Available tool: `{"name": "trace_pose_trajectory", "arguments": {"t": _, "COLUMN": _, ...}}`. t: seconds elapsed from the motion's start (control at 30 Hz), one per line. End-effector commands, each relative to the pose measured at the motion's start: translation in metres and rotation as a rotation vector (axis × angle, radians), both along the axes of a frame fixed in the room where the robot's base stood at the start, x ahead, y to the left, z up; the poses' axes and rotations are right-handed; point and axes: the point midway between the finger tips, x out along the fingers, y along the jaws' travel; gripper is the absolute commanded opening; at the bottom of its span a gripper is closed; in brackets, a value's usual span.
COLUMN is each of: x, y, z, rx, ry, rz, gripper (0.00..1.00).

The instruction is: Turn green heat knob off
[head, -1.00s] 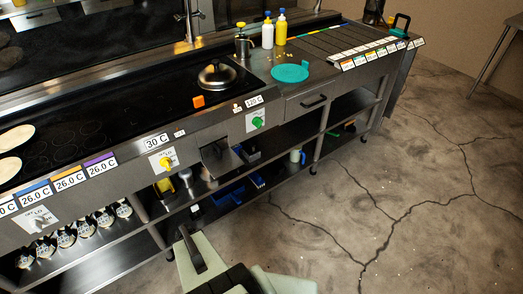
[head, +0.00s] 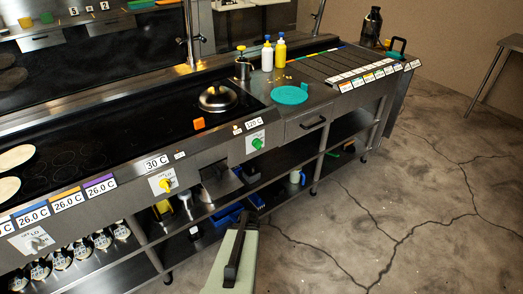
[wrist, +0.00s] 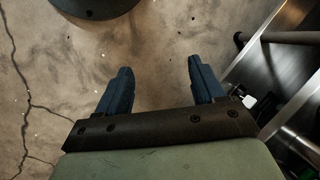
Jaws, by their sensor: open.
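The green heat knob (head: 257,143) sits on a white dial plate on the front panel of the griddle, under a label reading about 120 C. I cannot read its exact setting. In the wrist view my gripper (wrist: 158,80) is open and empty, its two dark blue fingers pointing over bare floor. In the head view my arm is at the bottom centre, below and in front of the green knob and apart from it. My fingertips are not clear in the head view.
A yellow knob (head: 166,184) sits left of the green one. A drawer handle (head: 312,124) juts out to the right. Shelves with blue bins (head: 226,213) lie below the panel. A domed lid (head: 218,98) and an orange block (head: 199,123) are on the griddle. Open floor lies right.

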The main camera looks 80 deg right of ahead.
Motion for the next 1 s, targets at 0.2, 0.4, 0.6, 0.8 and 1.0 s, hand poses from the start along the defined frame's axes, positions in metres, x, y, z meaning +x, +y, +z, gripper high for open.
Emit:
{"name": "trace_pose_trajectory", "arguments": {"t": 0.2, "x": -0.034, "y": -0.040, "z": 0.018, "rx": -0.042, "ry": -0.091, "rz": -0.196, "gripper": 0.68}}
{"name": "trace_pose_trajectory", "arguments": {"t": 0.4, "x": -0.067, "y": -0.078, "z": 0.040, "rx": -0.093, "ry": -0.199, "rz": -0.388, "gripper": 0.68}}
{"name": "trace_pose_trajectory", "arguments": {"t": 0.6, "x": -0.100, "y": -0.118, "z": 0.070, "rx": -0.157, "ry": -0.333, "rz": -0.587, "gripper": 0.68}}
{"name": "trace_pose_trajectory", "arguments": {"t": 0.8, "x": -0.125, "y": -0.161, "z": 0.109, "rx": -0.225, "ry": -0.508, "rz": -0.777, "gripper": 0.68}}
{"name": "trace_pose_trajectory", "arguments": {"t": 1.0, "x": -0.121, "y": -0.201, "z": 0.152, "rx": -0.264, "ry": -0.707, "rz": -0.910, "gripper": 0.68}}
